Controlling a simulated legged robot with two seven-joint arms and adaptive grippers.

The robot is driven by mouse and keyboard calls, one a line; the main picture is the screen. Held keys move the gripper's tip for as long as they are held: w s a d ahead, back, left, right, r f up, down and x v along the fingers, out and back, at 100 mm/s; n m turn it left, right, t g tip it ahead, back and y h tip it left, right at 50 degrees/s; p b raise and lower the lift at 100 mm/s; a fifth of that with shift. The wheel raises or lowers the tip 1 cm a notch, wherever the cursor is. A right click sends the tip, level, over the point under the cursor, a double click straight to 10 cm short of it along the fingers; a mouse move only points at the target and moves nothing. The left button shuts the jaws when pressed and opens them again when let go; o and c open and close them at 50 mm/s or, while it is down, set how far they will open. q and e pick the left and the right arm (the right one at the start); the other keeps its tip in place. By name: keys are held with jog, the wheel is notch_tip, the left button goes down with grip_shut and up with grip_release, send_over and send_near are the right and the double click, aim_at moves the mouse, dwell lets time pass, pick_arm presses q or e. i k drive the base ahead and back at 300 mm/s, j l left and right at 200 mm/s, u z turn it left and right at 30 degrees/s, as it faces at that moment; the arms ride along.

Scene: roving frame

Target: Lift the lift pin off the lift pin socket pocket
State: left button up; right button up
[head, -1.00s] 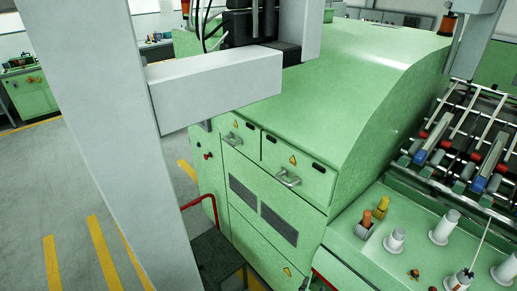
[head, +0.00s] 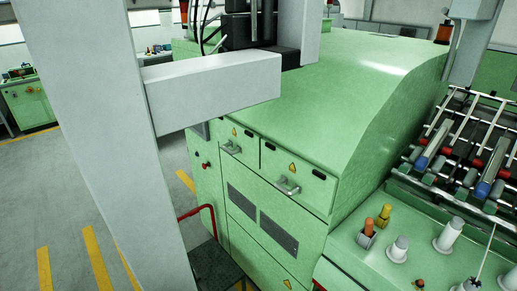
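An orange pin (head: 369,226) stands upright in a small grey square holder (head: 365,240) on a green machine top at the lower right. It looks like the lift pin in its socket pocket, but I cannot tell for sure. A yellow pin (head: 384,213) stands just behind it. White stepped pegs (head: 398,250) stand beside them on the same top, one of them farther right (head: 449,235). Neither of my grippers is in view.
A large green machine housing (head: 310,100) with drawer handles fills the middle. A grey upright post (head: 95,120) with a crossbar (head: 212,88) blocks the left. Rollers and rods (head: 465,140) lie at right. A red rail (head: 205,208) and dark step (head: 214,268) are low centre.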

aim_at(386, 211)
jog(key=z, duration=0.8)
